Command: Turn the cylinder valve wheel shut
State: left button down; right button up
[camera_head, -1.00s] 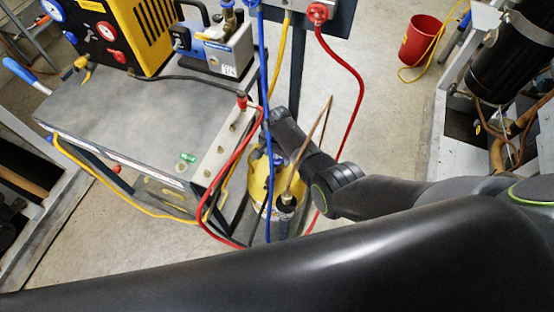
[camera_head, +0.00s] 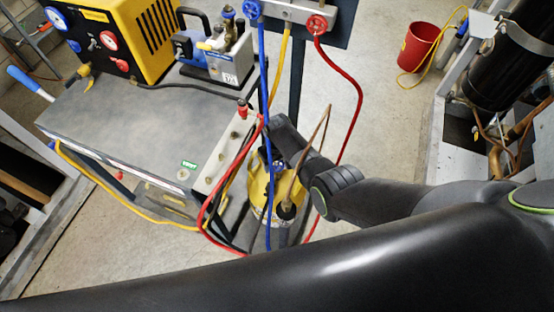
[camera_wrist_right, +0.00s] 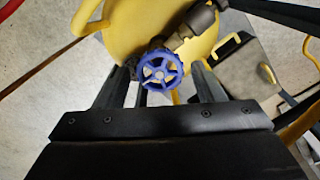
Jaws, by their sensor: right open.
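The valve wheel (camera_wrist_right: 160,69) is a small blue spoked handwheel in the right wrist view, on top of the yellow cylinder (camera_wrist_right: 125,28). A dark fitting sits beside it. My right gripper (camera_wrist_right: 159,74) is open, one finger left and one right of the wheel in the picture. Gaps show on both sides, and I cannot tell how far the fingertips reach past it. In the head view the yellow cylinder (camera_head: 258,208) stands on the floor beside the cart, partly behind my right arm and hoses. The wheel is hidden there. My left gripper is out of view.
A grey cart (camera_head: 130,120) carries a yellow machine (camera_head: 150,35) and a vacuum pump (camera_head: 225,65). Blue (camera_head: 263,90), red (camera_head: 358,90) and yellow hoses hang close around the cylinder. A copper tube rises beside it. A red bucket (camera_head: 418,48) stands on open floor at the right.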

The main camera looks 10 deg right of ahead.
jog(key=n, duration=0.4)
jog(key=shift+n+p, duration=0.3)
jog(key=shift+p, duration=0.1)
jog(key=shift+n, duration=1.6)
jog(key=shift+c, duration=0.4)
jog(key=c, duration=0.7)
jog(key=shift+o, duration=0.2)
jog(key=shift+s+f+m, duration=0.1)
jog(key=shift+f+m, duration=0.05)
jog(key=shift+m, duration=3.35)
